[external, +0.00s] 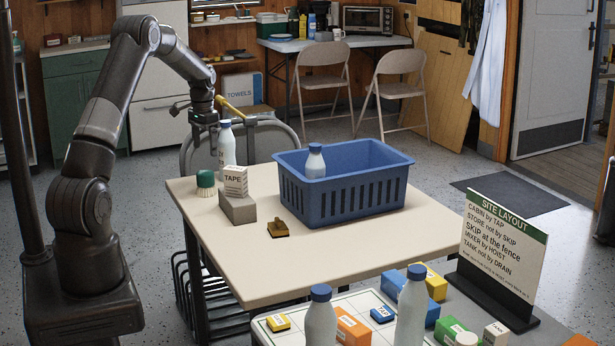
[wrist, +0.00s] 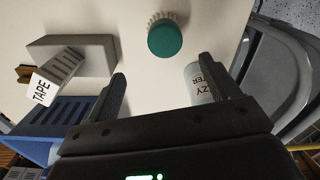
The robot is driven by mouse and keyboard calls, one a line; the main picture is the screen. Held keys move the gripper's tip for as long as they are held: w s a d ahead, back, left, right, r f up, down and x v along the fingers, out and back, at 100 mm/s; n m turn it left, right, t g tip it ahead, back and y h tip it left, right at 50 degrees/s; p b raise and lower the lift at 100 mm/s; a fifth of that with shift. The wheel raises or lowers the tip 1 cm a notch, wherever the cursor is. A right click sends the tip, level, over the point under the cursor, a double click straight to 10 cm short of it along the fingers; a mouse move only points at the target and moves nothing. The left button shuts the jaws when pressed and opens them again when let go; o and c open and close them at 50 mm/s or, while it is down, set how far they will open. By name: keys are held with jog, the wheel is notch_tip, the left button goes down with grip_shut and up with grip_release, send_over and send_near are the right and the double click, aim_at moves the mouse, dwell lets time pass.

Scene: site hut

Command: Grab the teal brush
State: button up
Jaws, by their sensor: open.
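The teal brush (external: 205,183) stands at the table's back left, teal knob up and pale bristles showing. In the wrist view the teal brush (wrist: 165,40) lies ahead of the fingertips, roughly centred between them. My gripper (external: 206,143) hangs above the table over the brush area, apart from the brush. In the wrist view my gripper (wrist: 162,72) is open, with nothing held between its fingers. A white bottle with a blue cap (external: 226,148) stands close behind my gripper. The bottle (wrist: 194,83) is partly hidden by the right finger in the wrist view.
A TAPE box (external: 235,180) rests on a grey block (external: 237,209) right of the brush. A blue crate (external: 340,195) holds another bottle (external: 315,163). A mustard-brown object (external: 278,228) lies in front. The table's (external: 380,245) front right is clear.

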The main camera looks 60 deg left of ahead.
aim_at(205, 171)
jog(key=shift+s+a+f, duration=0.25)
jog(key=shift+a+f, duration=0.25)
jog(key=shift+f, duration=0.25)
notch_tip(205, 171, down, 10)
jog(key=shift+f, duration=0.15)
jog(key=shift+c, duration=0.4)
jog(key=c, duration=1)
